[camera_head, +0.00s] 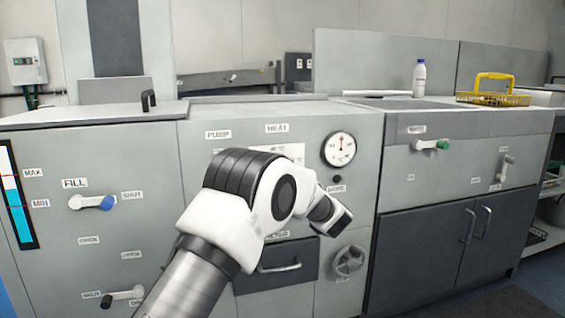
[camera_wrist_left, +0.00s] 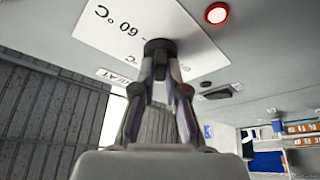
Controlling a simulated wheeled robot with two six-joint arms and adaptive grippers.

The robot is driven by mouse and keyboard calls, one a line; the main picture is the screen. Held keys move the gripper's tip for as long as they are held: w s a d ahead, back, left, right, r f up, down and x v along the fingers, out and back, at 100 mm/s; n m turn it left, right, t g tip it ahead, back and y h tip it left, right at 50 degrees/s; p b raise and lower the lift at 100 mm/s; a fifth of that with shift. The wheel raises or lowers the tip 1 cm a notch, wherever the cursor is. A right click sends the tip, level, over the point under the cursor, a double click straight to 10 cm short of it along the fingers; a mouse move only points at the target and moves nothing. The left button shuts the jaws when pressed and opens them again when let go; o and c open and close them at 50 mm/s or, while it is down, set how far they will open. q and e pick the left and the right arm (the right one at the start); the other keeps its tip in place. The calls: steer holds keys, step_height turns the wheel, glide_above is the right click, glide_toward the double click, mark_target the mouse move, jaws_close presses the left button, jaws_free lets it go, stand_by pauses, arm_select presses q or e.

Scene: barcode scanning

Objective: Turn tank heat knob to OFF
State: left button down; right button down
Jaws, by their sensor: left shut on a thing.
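The fingers of my left gripper (camera_wrist_left: 159,72) are shut on a black knob (camera_wrist_left: 158,46) on the grey panel in the left wrist view. The HEAT label (camera_head: 277,128) and part of the white card (camera_head: 292,152) show above the arm. The knob's exact pointing direction cannot be told. My right gripper is not in view.
A round gauge (camera_head: 339,149) is right of the card. A handwheel (camera_head: 348,261) and a drawer handle (camera_head: 279,265) are below. A blue-tipped fill lever (camera_head: 92,202) is at left. A bottle (camera_head: 419,79) and yellow basket (camera_head: 490,92) stand at the right.

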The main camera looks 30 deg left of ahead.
arm_select(q)
steer(key=n+g+p, duration=0.1)
steer(key=n, duration=0.2)
steer(key=n+g+h+p, duration=0.1)
steer(key=n, duration=0.3)
steer(key=n+g+h+p, duration=0.1)
steer(key=n, duration=0.2)
steer(key=shift+r, duration=0.1)
steer(key=shift+n, duration=0.3)
steer(key=c, duration=1.2)
jaws_free()
steer(key=shift+d, duration=0.1)
steer(key=v, duration=1.2)
steer(key=shift+w+r, duration=0.15)
steer(key=shift+w, duration=0.05)
